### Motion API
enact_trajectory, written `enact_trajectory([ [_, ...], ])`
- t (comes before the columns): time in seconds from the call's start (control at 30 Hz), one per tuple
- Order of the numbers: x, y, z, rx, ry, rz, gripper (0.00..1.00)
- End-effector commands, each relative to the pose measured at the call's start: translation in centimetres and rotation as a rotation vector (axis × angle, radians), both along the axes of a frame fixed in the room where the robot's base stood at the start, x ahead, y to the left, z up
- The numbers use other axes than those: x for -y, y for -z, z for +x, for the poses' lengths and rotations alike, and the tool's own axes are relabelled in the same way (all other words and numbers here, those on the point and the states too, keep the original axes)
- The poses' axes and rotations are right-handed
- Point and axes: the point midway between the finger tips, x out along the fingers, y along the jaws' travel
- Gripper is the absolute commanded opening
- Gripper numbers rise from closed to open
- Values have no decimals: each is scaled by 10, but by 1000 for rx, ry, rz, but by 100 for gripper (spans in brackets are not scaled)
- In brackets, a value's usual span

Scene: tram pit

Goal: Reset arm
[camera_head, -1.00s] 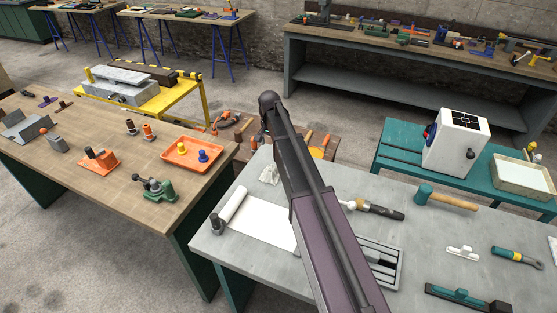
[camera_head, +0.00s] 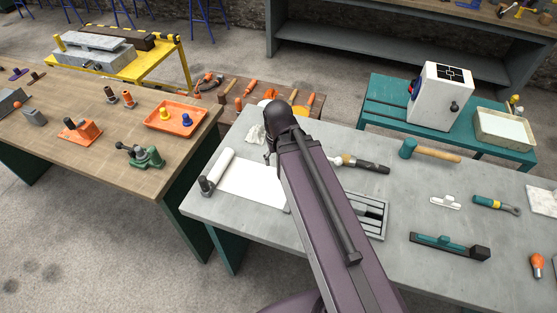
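My arm rises from the bottom edge in the head view, a long dark purple link with a rounded dark joint at its upper end. It stands over the grey table (camera_head: 300,235), in front of the white paper roll and the slotted tray. My gripper does not show; the end of the arm beyond the joint is hidden or out of the frame.
The grey table holds a white paper roll (camera_head: 250,186), slotted grey tray (camera_head: 372,222), brush (camera_head: 362,164), mallet (camera_head: 430,152) and teal float (camera_head: 448,246). A wooden table (camera_head: 120,180) with an orange tray (camera_head: 174,117) stands left. A teal bench (camera_head: 385,106) holds a white box (camera_head: 438,97).

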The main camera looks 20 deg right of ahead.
Motion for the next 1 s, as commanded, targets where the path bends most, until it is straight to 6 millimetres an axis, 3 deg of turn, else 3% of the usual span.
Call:
enact_trajectory([
  [0.43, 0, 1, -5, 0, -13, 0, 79],
  [0.8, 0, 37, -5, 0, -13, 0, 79],
  [1.0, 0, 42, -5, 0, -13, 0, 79],
])
